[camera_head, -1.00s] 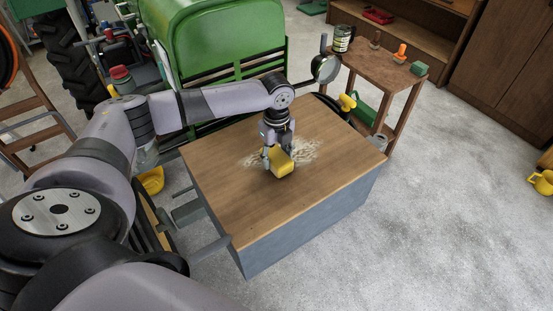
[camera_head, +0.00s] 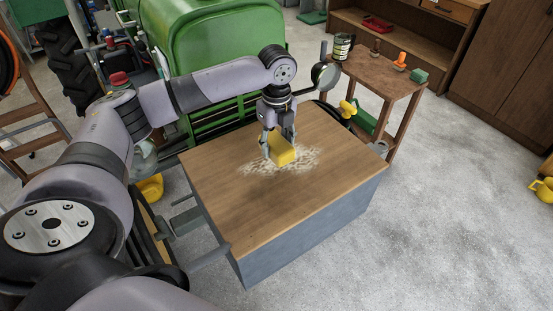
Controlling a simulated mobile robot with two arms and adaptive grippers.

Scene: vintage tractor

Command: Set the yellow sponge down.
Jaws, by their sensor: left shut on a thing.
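The yellow sponge (camera_head: 282,152) is a small block between the fingers of my left gripper (camera_head: 279,147). The gripper points down and is shut on the sponge. The sponge is held over the wooden top of the workbench (camera_head: 225,200), above a pale dusty patch (camera_head: 262,168). It looks a little above the surface, though the exact gap is hard to tell. My right gripper is not in view.
A small wooden side table (camera_head: 385,75) at the back right holds a tin (camera_head: 343,46), an orange-handled item (camera_head: 400,60) and a green block (camera_head: 419,75). A green tractor (camera_head: 225,50) stands behind the workbench. The bench top's front and right are clear.

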